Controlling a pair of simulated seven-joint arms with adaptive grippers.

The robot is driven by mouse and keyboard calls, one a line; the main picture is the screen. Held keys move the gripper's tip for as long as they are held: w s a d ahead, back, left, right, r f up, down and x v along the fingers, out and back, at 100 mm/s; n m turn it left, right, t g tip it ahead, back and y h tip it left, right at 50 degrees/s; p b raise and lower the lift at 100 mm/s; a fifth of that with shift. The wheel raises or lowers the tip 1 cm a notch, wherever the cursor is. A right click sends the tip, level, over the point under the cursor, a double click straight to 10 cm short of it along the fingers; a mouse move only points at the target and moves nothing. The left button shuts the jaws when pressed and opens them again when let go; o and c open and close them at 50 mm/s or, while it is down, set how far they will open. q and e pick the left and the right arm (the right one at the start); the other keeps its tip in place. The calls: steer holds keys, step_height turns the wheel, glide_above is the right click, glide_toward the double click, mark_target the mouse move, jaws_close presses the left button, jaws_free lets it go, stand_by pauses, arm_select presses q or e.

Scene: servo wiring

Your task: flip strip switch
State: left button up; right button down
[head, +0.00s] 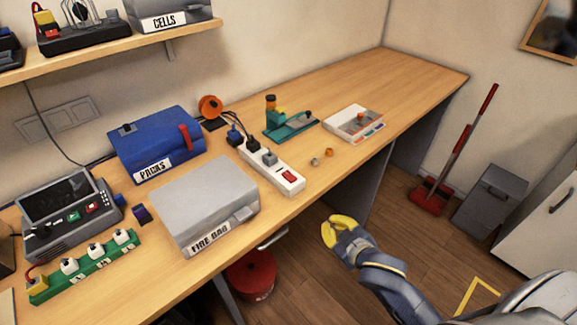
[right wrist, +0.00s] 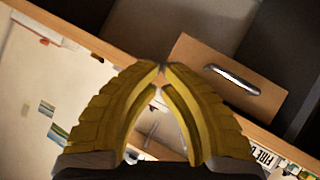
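The white power strip (head: 268,165) lies near the front edge of the bench in the head view. Its red rocker switch (head: 289,176) is at the near right end, and plugs sit in the strip's other end. I cannot tell which way the switch is tipped. My right gripper (head: 329,232) has yellow fingers and is in front of the bench, to the right of and below the strip, apart from it. In the right wrist view its fingertips (right wrist: 162,68) meet with nothing between them. My left gripper is not in view.
The grey fire bag box (head: 208,200) stands left of the strip, with the blue packs box (head: 157,145) behind. A green charging strip (head: 85,266) lies at the left. A white tray (head: 354,122) is farther right. The bench's far right is clear.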

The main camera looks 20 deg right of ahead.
steer(key=w+a+r+t+y, duration=0.1)
steer(key=w+r+y, duration=0.2)
steer(key=r, duration=0.4)
steer(key=w+a+r+t+y, duration=0.1)
steer(key=w+a+r+y, duration=0.1)
steer(key=w+r, duration=0.3)
step_height(320, 180, up, 3)
steer(key=shift+a+r+m+t+y, duration=0.25)
steer(key=shift+m+t+y, duration=0.15)
steer(key=shift+y, duration=0.4)
steer(key=shift+w, duration=0.1)
glide_above(287, 172)
steer(key=shift+s+d+f, duration=0.25)
steer(key=shift+s+f, duration=0.05)
steer(key=shift+f, duration=0.35)
step_height(287, 172, down, 2)
steer(key=shift+f, duration=0.15)
steer(key=shift+w+f, duration=0.1)
steer(key=shift+f, duration=0.75)
steer(key=shift+w+a+f, duration=0.15)
steer(key=shift+w+f, duration=0.05)
steer(key=shift+f, duration=0.3)
steer(key=shift+r, duration=0.15)
